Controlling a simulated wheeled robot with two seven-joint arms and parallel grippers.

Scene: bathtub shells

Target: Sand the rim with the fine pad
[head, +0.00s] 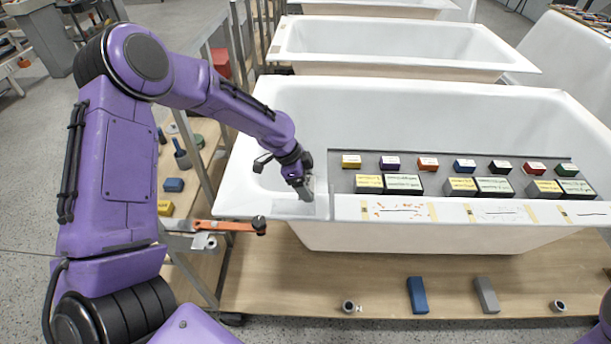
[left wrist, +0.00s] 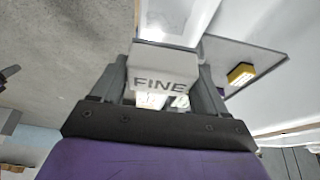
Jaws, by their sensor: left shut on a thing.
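My left gripper (head: 304,188) is shut on a light grey block-shaped pad marked "FINE" (left wrist: 162,72). The left wrist view shows the pad between the two fingers. In the head view the gripper points down at the near left part of the white bathtub's rim (head: 243,205). The pad is at or just above a greyish patch (head: 292,208) on that rim; I cannot tell whether it touches. My right gripper is not in view.
A dark tray (head: 343,181) with several coloured blocks spans the tub. Taped, marked patches (head: 400,211) lie along the near rim to the right. An orange-handled tool (head: 232,226) sits by the left corner. Blue (head: 417,295) and grey (head: 487,295) blocks lie on the wooden board below.

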